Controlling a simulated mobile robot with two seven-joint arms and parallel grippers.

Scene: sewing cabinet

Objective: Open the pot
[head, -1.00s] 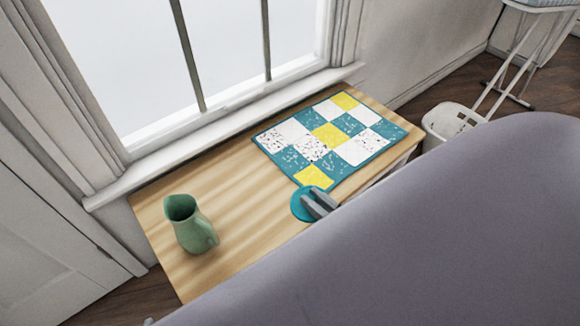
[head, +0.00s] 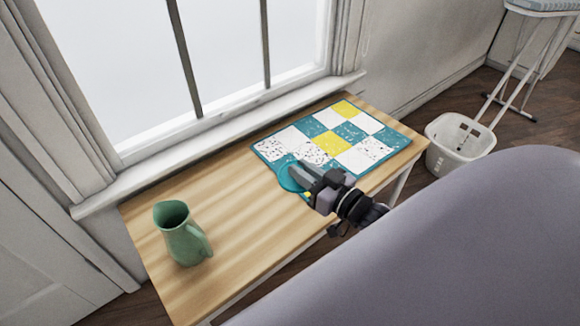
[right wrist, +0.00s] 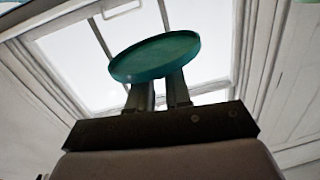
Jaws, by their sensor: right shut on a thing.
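A round teal lid-like disc (head: 286,178) is in my right gripper (head: 303,173), over the near left edge of the patchwork mat. The gripper is shut on it. In the right wrist view the disc (right wrist: 155,56) sits at the ends of the two fingers (right wrist: 160,92), with the window behind it. I cannot tell how high it is above the table. No pot body shows under it. A green pitcher (head: 180,240) with a handle stands upright and open-topped on the left part of the table, apart from the gripper. My left gripper is not in view.
The wooden table (head: 235,215) stands under a window (head: 225,60). A teal, white and yellow patchwork mat (head: 350,150) covers its right part. The wood between pitcher and mat is clear. A white basket (head: 458,137) is on the floor at right.

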